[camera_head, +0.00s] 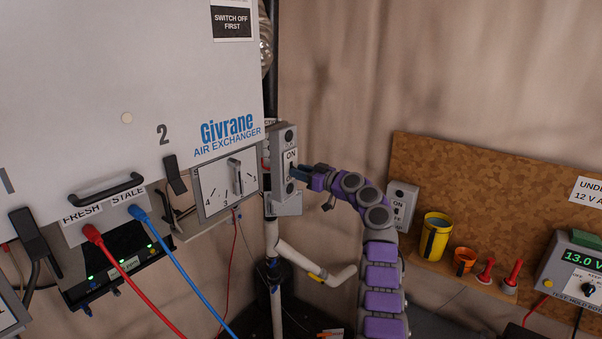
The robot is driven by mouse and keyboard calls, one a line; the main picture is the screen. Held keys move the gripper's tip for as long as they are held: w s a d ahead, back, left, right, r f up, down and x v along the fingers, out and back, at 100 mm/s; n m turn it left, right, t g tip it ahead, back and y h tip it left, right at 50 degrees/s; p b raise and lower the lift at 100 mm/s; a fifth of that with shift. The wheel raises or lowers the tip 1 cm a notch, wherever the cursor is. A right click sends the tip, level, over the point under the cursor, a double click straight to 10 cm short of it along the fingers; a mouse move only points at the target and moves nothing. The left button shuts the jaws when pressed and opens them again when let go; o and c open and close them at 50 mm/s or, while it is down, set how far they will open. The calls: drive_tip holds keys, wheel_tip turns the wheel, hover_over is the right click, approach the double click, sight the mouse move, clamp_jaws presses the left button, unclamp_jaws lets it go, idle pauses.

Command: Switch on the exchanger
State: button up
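The air exchanger (110,100) is a large white cabinet marked "Givrane AIR EXCHANGER" at the left. A grey switch box (288,135) with an "ON" label is on its right side, with a dark round part above the label. My gripper (297,172), at the end of my purple and grey arm, is at the lower part of this switch box, just below the "ON" label. Its dark fingertips overlap the box in the picture. I cannot tell whether they touch it or how far apart they are. They hide part of the box's lower face.
A dial panel (226,183) with a lever is left of the switch box. A second ON/OFF switch (402,204) is behind my arm on the right. A shelf holds a yellow cup (434,237) and an orange cup (465,261). A white pipe (312,268) runs below my gripper.

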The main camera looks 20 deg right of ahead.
clamp_jaws()
drive_tip(key=shift+r, duration=0.1)
drive_tip(key=shift+r+g+h+p, duration=0.4)
drive_tip(key=shift+r+g+p, duration=0.1)
drive_tip(key=shift+r+p, duration=0.3)
drive_tip(key=r+g+h+p, duration=0.1)
drive_tip(key=g+p, duration=0.1)
drive_tip(key=p, duration=0.4)
drive_tip(key=shift+p, duration=0.35)
drive_tip(key=shift+h+p, duration=0.3)
drive_tip(key=shift+p, duration=0.05)
drive_tip(key=shift+f+g+p, duration=0.1)
drive_tip(key=shift+g+p, duration=0.2)
drive_tip(key=shift+p, duration=0.05)
drive_tip(key=shift+f, duration=0.1)
